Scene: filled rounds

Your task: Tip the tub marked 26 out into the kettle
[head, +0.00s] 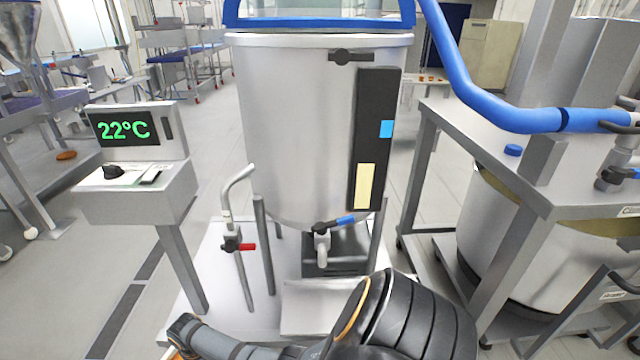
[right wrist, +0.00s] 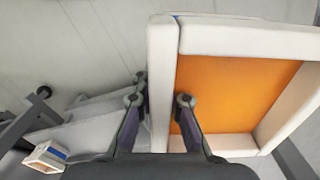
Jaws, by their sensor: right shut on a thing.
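A white-walled rectangular tub (right wrist: 162,60) fills the right half of the right wrist view, with a flat orange surface (right wrist: 230,85) inside it. My right gripper (right wrist: 162,103) is shut on the tub's left wall, one finger on each side. No number shows on the tub, and the head view does not show it. The kettle (head: 300,130) seems to be the large steel vessel on legs in the middle of the head view. Its inside is hidden from this angle. My left gripper is not in view.
A stand with a 22°C display (head: 125,128) is left of the kettle. A steel frame (head: 590,195) with another vessel is at right, under a blue pipe (head: 490,105). A small white, blue and orange box (right wrist: 46,157) lies at the right wrist view's lower left.

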